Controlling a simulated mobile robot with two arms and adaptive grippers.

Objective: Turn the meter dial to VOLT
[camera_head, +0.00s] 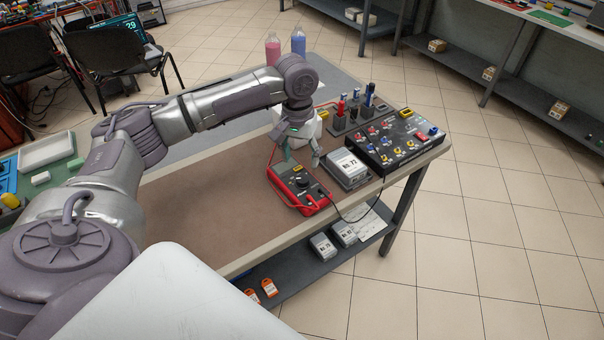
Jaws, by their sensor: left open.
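The red and black multimeter (300,189) lies on the brown workbench (225,207) near its front edge. Its round dial (303,183) shows on the black face; the mark it points at is too small to read. My left gripper (302,161) reaches in from the left and hangs above the meter's far end, fingers pointing down. Its fingers are apart, with nothing seen between them. I cannot tell whether a fingertip touches the meter. My right gripper does not show.
A labelled grey box (347,168) stands right of the meter. Behind it are a black panel with coloured parts (396,140) and a rack of probes (357,115). Pink (272,49) and blue (298,42) bottles stand at the back. The bench's left front is clear.

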